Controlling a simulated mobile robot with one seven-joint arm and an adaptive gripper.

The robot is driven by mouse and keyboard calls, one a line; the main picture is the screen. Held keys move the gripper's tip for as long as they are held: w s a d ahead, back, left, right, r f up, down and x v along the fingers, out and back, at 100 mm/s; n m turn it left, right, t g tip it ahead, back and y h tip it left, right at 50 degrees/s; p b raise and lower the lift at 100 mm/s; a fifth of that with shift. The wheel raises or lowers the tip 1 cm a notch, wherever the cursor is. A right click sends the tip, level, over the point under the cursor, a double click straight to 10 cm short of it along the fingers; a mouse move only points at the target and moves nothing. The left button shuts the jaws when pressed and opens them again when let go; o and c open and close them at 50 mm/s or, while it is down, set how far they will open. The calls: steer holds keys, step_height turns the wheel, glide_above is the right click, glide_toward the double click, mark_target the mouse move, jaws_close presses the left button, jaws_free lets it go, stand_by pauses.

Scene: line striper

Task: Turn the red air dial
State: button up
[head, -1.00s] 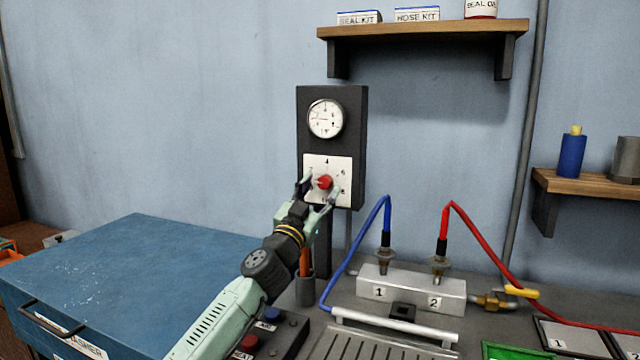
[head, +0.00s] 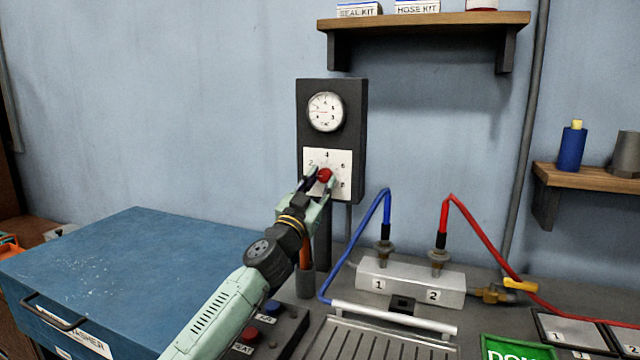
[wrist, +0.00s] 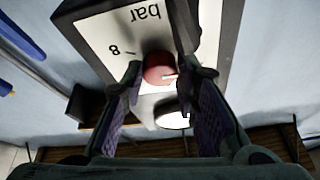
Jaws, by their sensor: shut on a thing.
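The red air dial (head: 325,175) sits on a white numbered plate (head: 342,184) on the dark panel fixed in front of the wall. A round gauge (head: 325,112) is above it on the same panel. My gripper (head: 321,181) is at the dial with one finger on each side, shut on it. In the wrist view the red dial (wrist: 158,68) lies between the fingertips of my gripper (wrist: 159,72), and the plate shows "bar" and "8" upside down. A small pale mark shows on the dial there. Part of the number scale is hidden by my fingers.
Below right is a metal block (head: 412,282) with a blue hose (head: 362,245) and a red hose (head: 480,245). A blue washer box (head: 130,265) stands at left. A wooden shelf (head: 425,28) hangs above right. The wall left of the panel is clear.

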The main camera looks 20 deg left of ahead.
jaws_close()
steer(key=shift+m, duration=0.4)
steer(key=m+h, duration=0.1)
steer(key=m, duration=0.2)
steer(key=m+g+h, duration=0.1)
steer(key=m, duration=0.1)
steer(key=shift+a+h, duration=0.25)
steer(key=shift+h, duration=0.05)
steer(key=m+g+h, duration=0.1)
steer(key=m, duration=0.2)
steer(key=m+h, duration=0.1)
steer(key=m, duration=0.2)
steer(key=shift+a+r+g, duration=0.1)
steer(key=shift+r+g, duration=0.1)
steer(key=shift+g, duration=0.2)
steer(key=m+g, duration=0.1)
steer(key=m, duration=0.3)
steer(key=shift+a+r+m+g+h, duration=0.1)
steer(key=shift+r+m+g+h, duration=0.1)
steer(key=shift+m+g+h, duration=0.15)
steer(key=shift+r+m+g, duration=0.15)
steer(key=shift+m+g, duration=0.6)
steer(key=shift+m, duration=1.2)
